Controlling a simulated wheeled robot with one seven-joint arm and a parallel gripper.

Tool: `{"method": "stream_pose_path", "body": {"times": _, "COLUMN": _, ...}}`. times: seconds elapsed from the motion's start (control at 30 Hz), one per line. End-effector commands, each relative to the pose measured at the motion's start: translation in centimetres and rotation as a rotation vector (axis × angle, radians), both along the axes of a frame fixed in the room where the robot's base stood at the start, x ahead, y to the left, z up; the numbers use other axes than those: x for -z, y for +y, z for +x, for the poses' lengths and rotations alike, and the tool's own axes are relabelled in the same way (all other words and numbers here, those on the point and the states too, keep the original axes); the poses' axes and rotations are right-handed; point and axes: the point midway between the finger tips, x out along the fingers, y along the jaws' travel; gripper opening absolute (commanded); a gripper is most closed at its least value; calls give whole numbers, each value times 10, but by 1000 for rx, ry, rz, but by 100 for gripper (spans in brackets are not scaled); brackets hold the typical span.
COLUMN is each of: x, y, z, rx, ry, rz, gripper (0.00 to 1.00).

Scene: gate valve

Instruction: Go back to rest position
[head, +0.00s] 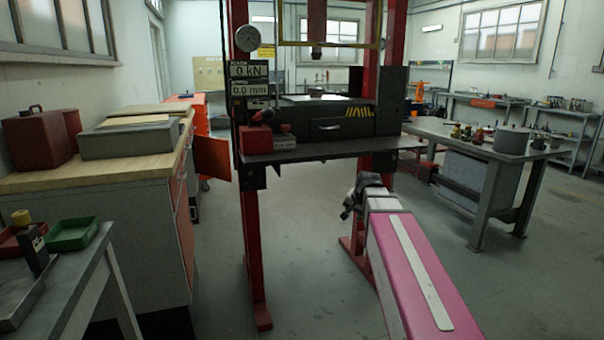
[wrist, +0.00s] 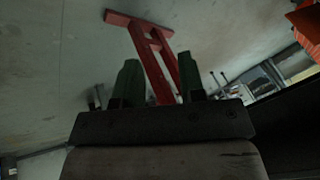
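My gripper (head: 350,204) is at the end of my pink and white arm, low in front of the red press frame and below the level of its table. In the wrist view my gripper (wrist: 158,76) shows two dark green fingers standing well apart, with nothing held between them. Behind the gap is a red leg and foot of the press frame (wrist: 155,45) on the grey floor. I see no gate valve that I can make out clearly in either view.
The press table (head: 335,150) carries a dark drawer unit. A wooden-topped cabinet (head: 95,170) stands left, with a grey bench (head: 65,285) in front. A metal table (head: 460,135) with a pot (head: 511,139) stands right. The floor between is open.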

Motion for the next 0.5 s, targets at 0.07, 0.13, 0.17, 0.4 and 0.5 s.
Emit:
{"method": "stream_pose_path", "body": {"times": 0.07, "x": 33, "y": 2, "z": -23, "rx": -46, "ry": 48, "rz": -36, "gripper": 37}}
{"method": "stream_pose_path", "body": {"times": 0.13, "x": 57, "y": 3, "z": -40, "rx": -89, "ry": 86, "rz": -67, "gripper": 37}}
{"method": "stream_pose_path", "body": {"times": 0.17, "x": 68, "y": 3, "z": -48, "rx": -107, "ry": 103, "rz": -79, "gripper": 37}}
{"method": "stream_pose_path", "body": {"times": 0.4, "x": 143, "y": 4, "z": -114, "rx": -263, "ry": 238, "rz": -171, "gripper": 37}}
{"method": "stream_pose_path", "body": {"times": 0.5, "x": 169, "y": 4, "z": -142, "rx": -329, "ry": 294, "rz": -202, "gripper": 37}}
